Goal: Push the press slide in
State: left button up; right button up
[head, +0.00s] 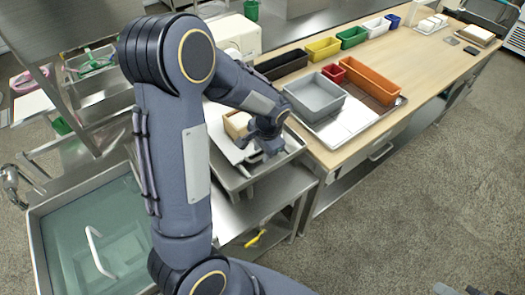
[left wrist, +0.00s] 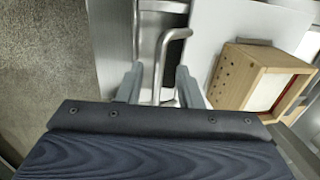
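In the left wrist view a bent metal tube handle (left wrist: 172,36) runs down between the two grey fingers of my left gripper (left wrist: 159,76). The fingers stand apart with gaps beside the tube, so the gripper is open around it. In the head view my left gripper (head: 270,143) is at the front right of the metal press stand (head: 236,174), and my arm hides part of it. The pale slide plate (left wrist: 205,45) lies beside the handle. A wooden box with holes (left wrist: 239,75) and a white inside sits on it; how far out the slide is cannot be told.
A wooden counter (head: 425,62) to the right holds a grey bin (head: 314,97), an orange bin (head: 360,84) and other coloured bins. A sink (head: 105,235) lies at the lower left. Small dark parts at the bottom right edge may be my right gripper. The floor at right is clear.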

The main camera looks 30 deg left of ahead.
aim_at(232, 118)
pick_arm(q)
jog(key=shift+a+f, duration=0.1)
jog(key=shift+f, duration=0.55)
grip_shut()
jog(key=w+a, duration=0.2)
jog(key=a, duration=0.2)
jog(key=w+a, duration=0.2)
jog(key=a, duration=0.3)
jog(key=w+a, duration=0.1)
jog(key=a, duration=0.4)
jog(key=shift+w, duration=0.4)
jog(key=shift+w+a+r, duration=0.1)
jog(key=shift+w+a, duration=0.15)
jog(key=shift+a, duration=0.45)
